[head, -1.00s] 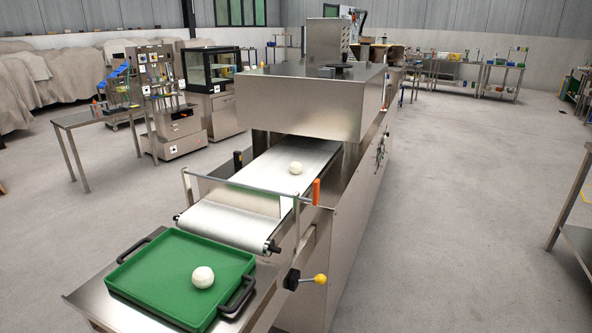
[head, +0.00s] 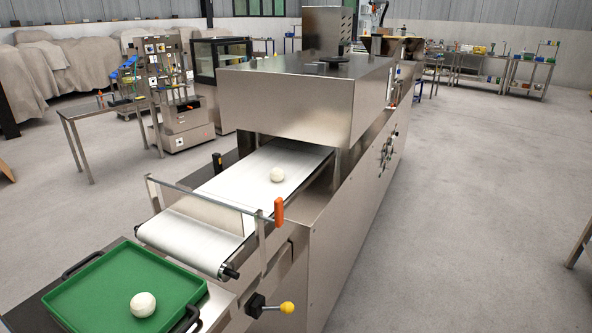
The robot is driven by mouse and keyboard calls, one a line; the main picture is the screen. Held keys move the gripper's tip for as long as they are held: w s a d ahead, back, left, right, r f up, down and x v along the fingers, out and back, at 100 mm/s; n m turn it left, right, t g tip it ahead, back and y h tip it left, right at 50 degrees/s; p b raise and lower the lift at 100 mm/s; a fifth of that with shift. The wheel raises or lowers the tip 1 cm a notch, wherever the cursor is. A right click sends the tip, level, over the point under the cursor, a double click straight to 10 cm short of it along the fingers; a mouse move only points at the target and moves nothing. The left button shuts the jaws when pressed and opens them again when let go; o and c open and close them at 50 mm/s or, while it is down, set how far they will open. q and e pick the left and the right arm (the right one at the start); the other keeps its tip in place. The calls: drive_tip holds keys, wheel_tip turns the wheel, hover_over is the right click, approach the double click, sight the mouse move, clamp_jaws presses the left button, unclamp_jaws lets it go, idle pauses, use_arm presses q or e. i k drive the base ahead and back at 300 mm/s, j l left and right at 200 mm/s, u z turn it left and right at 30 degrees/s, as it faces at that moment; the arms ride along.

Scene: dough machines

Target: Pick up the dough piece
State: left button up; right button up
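One round white dough piece (head: 143,304) lies in the green tray (head: 88,281) at the lower left of the head view. Neither of my grippers shows in the head view.
The steel dough machine (head: 300,98) fills the middle, with a guard bar and an orange-handled post (head: 279,211) across the belt's front end. A lever with a yellow knob (head: 287,307) sticks out at the front. A steel table (head: 108,106) stands at left. Open floor lies at right.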

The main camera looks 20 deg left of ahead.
sight(276, 175)
drive_tip(key=i+l, duration=0.9)
drive_tip(key=i+l+u, duration=0.35)
drive_tip(key=i+l, duration=0.45)
drive_tip(key=l, duration=0.15)
